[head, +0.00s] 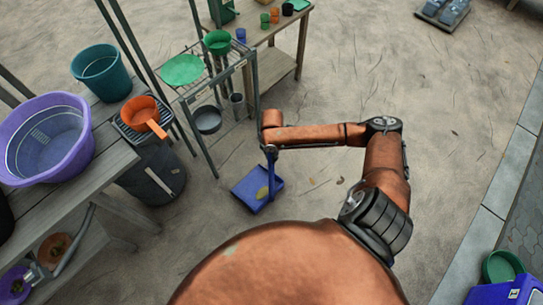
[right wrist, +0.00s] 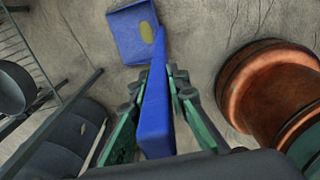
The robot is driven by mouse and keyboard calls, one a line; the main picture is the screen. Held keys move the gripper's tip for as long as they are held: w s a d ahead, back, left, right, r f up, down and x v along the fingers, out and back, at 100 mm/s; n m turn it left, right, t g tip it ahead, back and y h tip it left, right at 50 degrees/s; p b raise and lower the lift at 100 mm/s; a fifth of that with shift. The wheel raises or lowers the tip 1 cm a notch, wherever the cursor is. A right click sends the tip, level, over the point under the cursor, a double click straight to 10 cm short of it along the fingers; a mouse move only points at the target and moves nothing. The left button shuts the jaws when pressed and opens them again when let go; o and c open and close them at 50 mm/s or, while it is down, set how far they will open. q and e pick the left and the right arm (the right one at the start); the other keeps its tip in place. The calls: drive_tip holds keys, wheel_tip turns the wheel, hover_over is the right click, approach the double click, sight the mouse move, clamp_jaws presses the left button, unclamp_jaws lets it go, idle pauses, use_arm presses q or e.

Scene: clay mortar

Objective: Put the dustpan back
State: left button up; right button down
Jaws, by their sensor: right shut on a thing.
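The blue dustpan (head: 248,197) hangs from my right gripper (head: 270,150) in the head view, its pan lowest and its handle upward. In the right wrist view, the green-sided fingers of the right gripper (right wrist: 154,95) are shut on the long blue handle, one on each side. The dustpan's scoop (right wrist: 124,38) lies beyond the fingertips, with a small yellowish patch on it. The scoop appears over the bare ground, but I cannot tell its height. My left gripper is not in view.
A metal rack (head: 219,133) with green bowls and a grey pan stands left of the dustpan. A wooden bench (head: 112,165) holds a purple basin (head: 47,140) and a teal bucket (head: 101,72). A dark bin (head: 150,178) stands beside it. Open ground lies behind my right arm.

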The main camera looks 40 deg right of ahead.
drive_tip(key=c, duration=1.9)
unclamp_jaws()
wheel_tip(320, 180, up, 12)
drive_tip(key=p, duration=0.4)
drive_tip(key=shift+s+r, duration=0.1)
drive_tip(key=shift+r, duration=0.05)
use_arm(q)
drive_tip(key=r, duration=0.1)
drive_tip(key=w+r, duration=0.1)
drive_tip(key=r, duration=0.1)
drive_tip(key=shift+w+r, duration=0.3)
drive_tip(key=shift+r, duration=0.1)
